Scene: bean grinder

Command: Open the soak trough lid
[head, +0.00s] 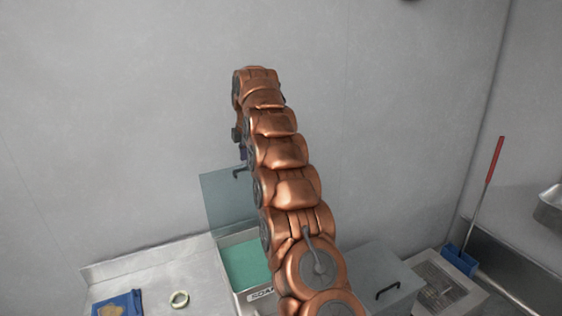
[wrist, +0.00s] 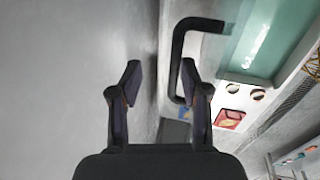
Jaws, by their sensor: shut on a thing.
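The soak trough (head: 262,296) stands on the counter with its label partly hidden by my arm. Teal liquid shows inside it. Its grey lid (head: 222,200) stands raised, near upright, at the back of the trough by the wall. A dark lid handle (head: 238,174) is near the lid's top. In the wrist view, the bent black handle (wrist: 177,70) runs beside the right fingertip. My arm covers the lid's right part and the trough's right side.
A second grey box lid with a dark handle (head: 388,291) is right of the trough. A blue item (head: 120,304) and a pale ring (head: 180,299) lie on the left counter (head: 150,272). A red-handled tool (head: 494,160) leans in the right corner. The wall is close behind.

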